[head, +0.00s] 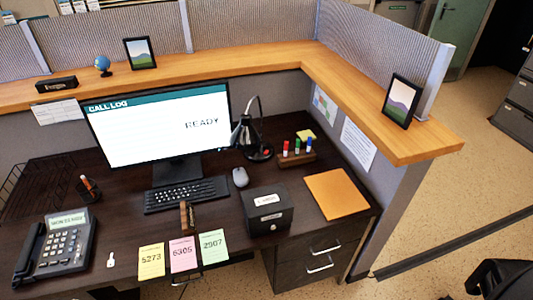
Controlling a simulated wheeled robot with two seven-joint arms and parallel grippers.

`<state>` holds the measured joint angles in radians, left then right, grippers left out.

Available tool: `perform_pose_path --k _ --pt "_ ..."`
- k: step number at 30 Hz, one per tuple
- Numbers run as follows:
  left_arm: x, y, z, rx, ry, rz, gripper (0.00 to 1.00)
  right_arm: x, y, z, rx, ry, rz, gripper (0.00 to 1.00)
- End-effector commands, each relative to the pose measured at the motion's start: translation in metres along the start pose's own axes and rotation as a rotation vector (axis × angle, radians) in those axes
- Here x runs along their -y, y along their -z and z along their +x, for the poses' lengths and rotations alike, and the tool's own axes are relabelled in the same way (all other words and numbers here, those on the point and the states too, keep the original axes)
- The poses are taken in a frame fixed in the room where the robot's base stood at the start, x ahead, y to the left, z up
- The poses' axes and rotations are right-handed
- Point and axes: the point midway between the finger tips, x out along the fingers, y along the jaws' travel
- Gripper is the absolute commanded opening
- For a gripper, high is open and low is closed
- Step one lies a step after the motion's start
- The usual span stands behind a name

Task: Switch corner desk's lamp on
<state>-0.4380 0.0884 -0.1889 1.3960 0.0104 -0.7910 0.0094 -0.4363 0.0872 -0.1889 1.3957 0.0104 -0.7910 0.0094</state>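The corner desk (110,190) has a dark top and stands against grey partitions. A black desk lamp (243,132) stands on it just right of the monitor, towards the back corner. Its neck arches up, its shade hangs over to the left, and its round base (259,154) has a small red spot. I see no glow from the shade or pool of light below it. Any switch is too small to make out. Neither of my grippers can be made out in the head view.
Around the lamp are a monitor (155,125), mouse (240,177), marker holder (297,158) and black box (266,211). A keyboard (187,194), phone (55,247) and orange folder (337,194) lie nearer. A wooden ledge (330,75) overhangs behind. Open floor (440,190) lies right.

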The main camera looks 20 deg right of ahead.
Motion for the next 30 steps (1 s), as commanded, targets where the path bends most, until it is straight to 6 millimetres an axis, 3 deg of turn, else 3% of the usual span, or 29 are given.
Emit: perform_pose_path --k 30 --pt "0.0009 0.0029 0.0001 -0.002 0.001 0.0 0.0 0.0013 0.0 0.0 0.0 0.001 0.001 0.0"
